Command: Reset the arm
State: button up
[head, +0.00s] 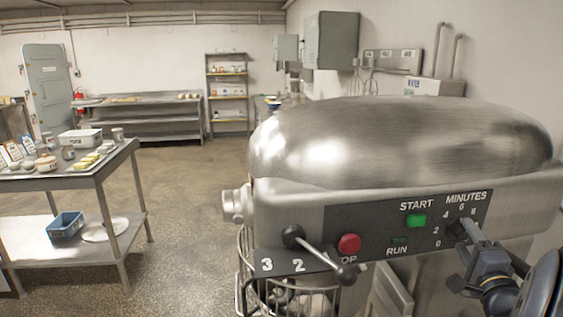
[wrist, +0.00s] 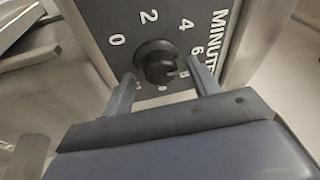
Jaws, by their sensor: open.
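My gripper (head: 468,238) is at the minutes dial on the control panel (head: 379,217) of a big steel mixer (head: 390,150). In the wrist view my gripper (wrist: 160,70) is open, with one finger on each side of the black dial knob (wrist: 157,62). Whether either finger touches the knob, I cannot tell. My arm reaches in from the lower right of the head view. The panel also has a green start button (head: 416,221), a red stop button (head: 349,244) and a black-knobbed lever (head: 318,255).
A wire bowl guard (head: 245,270) hangs below the mixer head. A steel table (head: 103,168) with bowls, boxes and cards stands at left, a blue bin (head: 66,225) on its lower shelf. The floor (head: 185,200) between table and mixer is clear.

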jog(key=shift+d+n+t+y+p, duration=0.1)
jog(key=shift+n+t+y+p, duration=0.25)
jog(key=shift+n, duration=0.55)
jog(key=shift+n+t+y+p, duration=0.15)
jog(key=shift+n+p, duration=0.35)
jog(key=shift+n, duration=0.4)
jog(key=shift+f, duration=0.1)
